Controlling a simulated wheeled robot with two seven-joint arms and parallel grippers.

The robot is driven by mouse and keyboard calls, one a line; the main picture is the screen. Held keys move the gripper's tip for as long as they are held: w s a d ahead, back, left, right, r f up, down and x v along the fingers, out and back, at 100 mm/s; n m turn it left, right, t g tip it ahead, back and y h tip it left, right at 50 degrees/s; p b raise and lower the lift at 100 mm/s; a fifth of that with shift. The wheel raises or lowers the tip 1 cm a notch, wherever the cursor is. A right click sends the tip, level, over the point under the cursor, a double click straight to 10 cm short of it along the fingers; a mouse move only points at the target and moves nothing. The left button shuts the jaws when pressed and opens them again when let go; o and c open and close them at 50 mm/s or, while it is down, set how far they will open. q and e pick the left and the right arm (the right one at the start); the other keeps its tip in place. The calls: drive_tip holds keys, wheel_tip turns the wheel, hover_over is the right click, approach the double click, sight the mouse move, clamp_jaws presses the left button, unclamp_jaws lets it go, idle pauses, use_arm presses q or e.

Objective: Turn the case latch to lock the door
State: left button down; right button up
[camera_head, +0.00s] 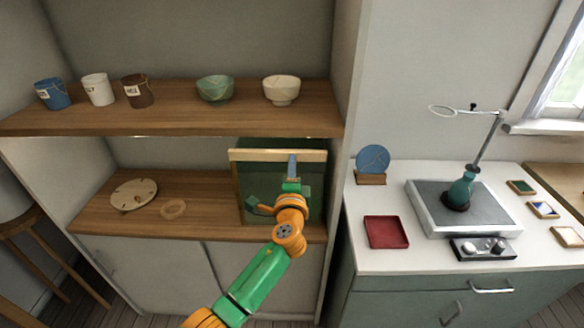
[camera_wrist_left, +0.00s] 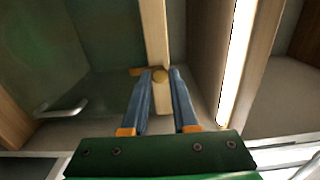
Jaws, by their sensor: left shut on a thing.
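The case (camera_head: 252,186) stands on the lower shelf at its right end, with a pale wooden top edge and a dark green glassy front. My left gripper (camera_head: 292,158) is at its upper front, hiding part of it. A short orange-brown piece (camera_wrist_left: 137,71) shows just left of the latch. The latch is hidden in the head view. I cannot tell its exact angle. My right gripper is not in view.
A metal bar handle (camera_wrist_left: 62,108) shows left of the fingers in the left wrist view. The shelf's side wall (camera_head: 345,110) is close right of the case. A round pale plate (camera_head: 133,194) and a ring (camera_head: 173,209) lie left of it. Bowls and pails stand above.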

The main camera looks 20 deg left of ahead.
use_arm(q)
drive_tip(key=shift+f, duration=0.15)
drive_tip(key=c, duration=0.7)
unclamp_jaws()
drive_tip(key=shift+s, duration=0.1)
drive_tip(key=v, duration=0.7)
